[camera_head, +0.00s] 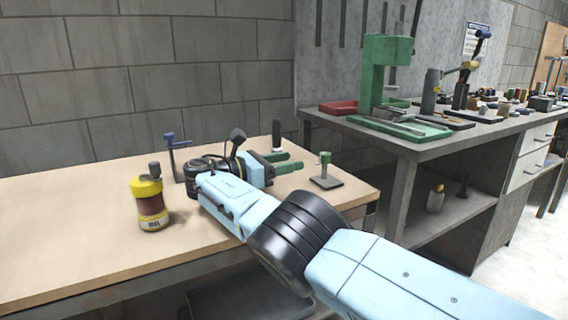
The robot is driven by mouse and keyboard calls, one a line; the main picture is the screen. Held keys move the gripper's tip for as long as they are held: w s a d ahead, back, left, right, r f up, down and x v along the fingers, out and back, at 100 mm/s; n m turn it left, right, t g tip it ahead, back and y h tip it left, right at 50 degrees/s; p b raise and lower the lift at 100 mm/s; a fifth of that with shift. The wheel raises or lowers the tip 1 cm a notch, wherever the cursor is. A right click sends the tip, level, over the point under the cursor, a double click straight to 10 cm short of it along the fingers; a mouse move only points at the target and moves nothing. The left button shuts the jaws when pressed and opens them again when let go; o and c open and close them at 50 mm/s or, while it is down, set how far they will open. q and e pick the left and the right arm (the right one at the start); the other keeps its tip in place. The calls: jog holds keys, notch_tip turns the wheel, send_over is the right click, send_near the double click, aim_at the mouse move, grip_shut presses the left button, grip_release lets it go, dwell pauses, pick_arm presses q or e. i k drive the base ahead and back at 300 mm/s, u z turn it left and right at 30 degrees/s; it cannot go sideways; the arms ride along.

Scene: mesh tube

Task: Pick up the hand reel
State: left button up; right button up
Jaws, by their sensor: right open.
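The hand reel (150,205) appears to be the yellow-ended spool with a dark red winding and a grey knob on top. It stands upright near the left of the wooden table (70,235). My right arm reaches in from the lower right, over the table. My right gripper (291,161) is to the right of the reel, apart from it. Its two green fingers point right, spread apart, with nothing seen between them. My left gripper is out of view.
A blue stand (171,155) is behind the reel. A small stand with a green knob (325,172) and a dark upright post (304,134) stand near the gripper. A bench (400,143) with a green press (375,75) is at right. The table's left side is clear.

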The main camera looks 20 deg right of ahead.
aim_at(149, 199)
jog(key=k, duration=1)
